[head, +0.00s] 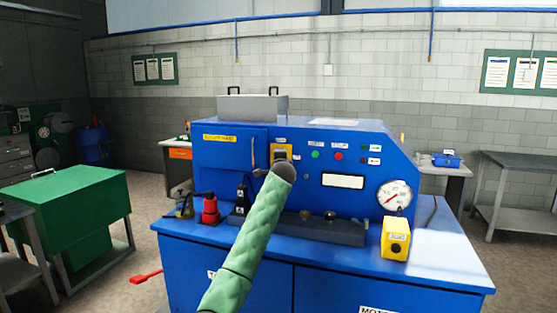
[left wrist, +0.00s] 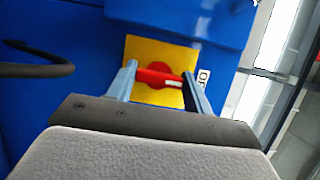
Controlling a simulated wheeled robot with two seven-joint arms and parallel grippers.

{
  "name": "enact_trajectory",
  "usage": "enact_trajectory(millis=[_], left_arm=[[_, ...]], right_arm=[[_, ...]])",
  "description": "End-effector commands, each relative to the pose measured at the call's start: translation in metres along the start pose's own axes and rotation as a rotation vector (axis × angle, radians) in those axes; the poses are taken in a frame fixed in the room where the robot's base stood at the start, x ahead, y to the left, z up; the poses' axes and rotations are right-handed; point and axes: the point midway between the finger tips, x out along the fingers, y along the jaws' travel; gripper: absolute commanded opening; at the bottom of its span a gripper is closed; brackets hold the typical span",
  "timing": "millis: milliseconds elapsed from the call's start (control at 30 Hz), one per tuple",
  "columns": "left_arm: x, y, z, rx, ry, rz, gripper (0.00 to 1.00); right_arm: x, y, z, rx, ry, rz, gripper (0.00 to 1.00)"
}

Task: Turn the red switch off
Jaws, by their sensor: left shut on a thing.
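The red switch (left wrist: 155,77) sits on a square yellow plate (left wrist: 175,52) in the left wrist view. Its red bar spans the gap between the two fingers of my left gripper (left wrist: 161,71), which is shut on it. A small white label (left wrist: 203,77) with dark letters is beside the plate. In the head view the yellow plate (head: 281,147) is on the upper front of the blue machine (head: 235,170). My left gripper (head: 281,161) is in front of it there and hides the red switch. My right gripper is not in view.
A dark curved handle (left wrist: 45,71) stands out near the plate. A green cabinet (head: 65,190) stands at the left.

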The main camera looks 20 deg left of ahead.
Motion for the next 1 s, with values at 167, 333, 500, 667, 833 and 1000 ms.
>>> enact_trajectory(millis=[167, 333, 500, 667, 833, 1000], left_arm=[[0.0002, 0.0018, 0.0003, -0.021, -0.001, 0.012, 0.28], [0.0003, 0.002, 0.0004, -0.025, -0.001, 0.013, 0.28], [0.0003, 0.0021, 0.0004, -0.024, -0.001, 0.013, 0.28], [0.0003, 0.0018, 0.0004, -0.024, -0.001, 0.012, 0.72], [0.0002, 0.001, 0.0003, -0.024, 0.0, 0.011, 0.73], [-0.0014, 0.0011, 0.0002, -0.023, 0.0, 0.01, 0.73]], right_arm=[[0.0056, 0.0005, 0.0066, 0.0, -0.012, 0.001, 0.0], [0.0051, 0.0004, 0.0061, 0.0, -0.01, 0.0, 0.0], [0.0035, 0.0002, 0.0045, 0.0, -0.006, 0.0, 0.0], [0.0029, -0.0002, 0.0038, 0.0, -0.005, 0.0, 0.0], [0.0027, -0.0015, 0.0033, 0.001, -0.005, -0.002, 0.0], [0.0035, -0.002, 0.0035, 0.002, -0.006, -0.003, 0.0]])
